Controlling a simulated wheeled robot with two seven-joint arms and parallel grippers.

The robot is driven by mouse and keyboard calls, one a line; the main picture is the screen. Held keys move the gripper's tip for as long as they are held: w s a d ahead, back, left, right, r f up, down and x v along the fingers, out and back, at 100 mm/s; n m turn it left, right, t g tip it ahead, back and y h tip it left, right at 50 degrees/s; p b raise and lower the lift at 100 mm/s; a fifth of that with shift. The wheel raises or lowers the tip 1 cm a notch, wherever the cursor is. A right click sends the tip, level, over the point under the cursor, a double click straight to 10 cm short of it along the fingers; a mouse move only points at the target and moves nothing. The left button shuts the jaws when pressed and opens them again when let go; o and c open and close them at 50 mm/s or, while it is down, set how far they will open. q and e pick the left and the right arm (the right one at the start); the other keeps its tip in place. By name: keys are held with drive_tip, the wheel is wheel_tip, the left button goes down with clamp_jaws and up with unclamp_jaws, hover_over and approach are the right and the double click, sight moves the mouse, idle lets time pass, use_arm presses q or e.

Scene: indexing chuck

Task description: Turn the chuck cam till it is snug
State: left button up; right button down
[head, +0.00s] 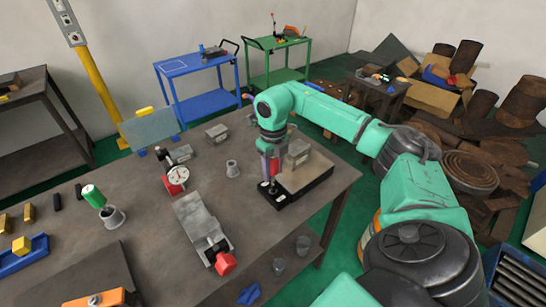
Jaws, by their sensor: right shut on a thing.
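The chuck (308,174) is a low unit with a black base and a grey-tan top, near the right edge of the grey workbench. My right gripper (270,172) points down at its left end. It is shut on a small red part there, which appears to be the chuck cam. The fingers and wrist hide most of the cam, so its angle and how tightly it sits cannot be seen. My left gripper is not in view.
A grey vise (200,222) with a red knob lies left of the chuck. Bare bench separates the vise from the chuck.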

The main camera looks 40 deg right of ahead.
drive_tip(key=shift+m, duration=1)
drive_tip(key=shift+r+m+p, duration=0.1)
drive_tip(key=shift+m+p, duration=0.35)
drive_tip(key=shift+m, duration=1.25)
drive_tip(key=shift+n, duration=0.4)
drive_tip(key=shift+r+p, duration=0.75)
drive_tip(key=shift+p, duration=0.05)
